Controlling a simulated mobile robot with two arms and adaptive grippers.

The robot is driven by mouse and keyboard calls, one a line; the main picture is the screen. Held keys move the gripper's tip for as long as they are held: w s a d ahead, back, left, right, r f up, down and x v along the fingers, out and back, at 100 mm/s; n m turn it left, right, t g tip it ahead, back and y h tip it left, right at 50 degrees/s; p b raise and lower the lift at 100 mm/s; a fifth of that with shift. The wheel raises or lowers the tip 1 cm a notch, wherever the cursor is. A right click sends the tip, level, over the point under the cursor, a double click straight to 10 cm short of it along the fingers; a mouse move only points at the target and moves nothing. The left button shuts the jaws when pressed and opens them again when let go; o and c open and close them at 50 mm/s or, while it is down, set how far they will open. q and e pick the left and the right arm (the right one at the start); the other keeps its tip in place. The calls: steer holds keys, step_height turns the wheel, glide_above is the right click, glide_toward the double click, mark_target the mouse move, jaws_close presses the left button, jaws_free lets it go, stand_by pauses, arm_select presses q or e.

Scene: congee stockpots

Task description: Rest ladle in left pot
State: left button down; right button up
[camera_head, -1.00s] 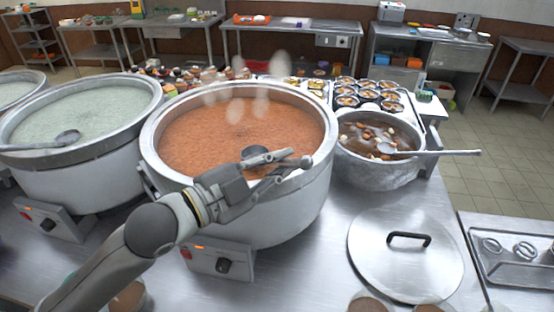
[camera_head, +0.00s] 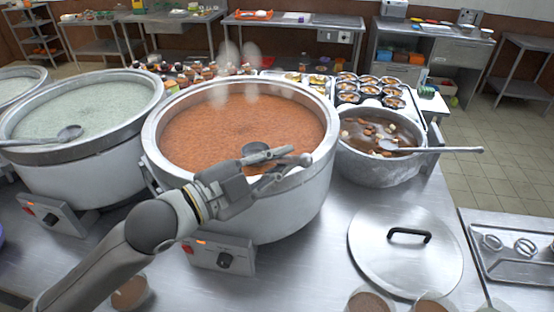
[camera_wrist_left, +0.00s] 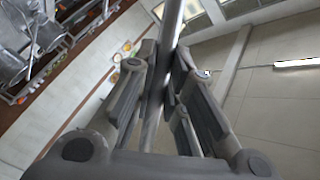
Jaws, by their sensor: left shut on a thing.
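My left gripper (camera_head: 292,157) is over the front rim of the large middle pot (camera_head: 262,215), which holds orange-red congee. It is shut on a ladle, whose metal handle (camera_wrist_left: 170,40) runs between the fingers in the left wrist view. A dark round ladle bowl (camera_head: 254,148) shows beside the fingers, over the congee; I cannot tell whether it touches the surface. The large pot to the left (camera_head: 75,170) holds pale green congee, and another ladle (camera_head: 68,134) lies in it, handle out to the left. My right gripper is not in view.
A smaller pot (camera_head: 375,172) with brown broth and its own ladle (camera_head: 430,150) stands at the right. A round lid (camera_head: 405,265) lies on the steel counter in front. Bowls in a tray (camera_head: 369,92) and jars stand behind. Control boxes front the large pots.

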arm_select(q)
steer(key=shift+f, duration=0.3)
steer(key=c, duration=1.4)
jaws_free()
steer(key=shift+s, duration=0.1)
steer(key=shift+v, duration=3.7)
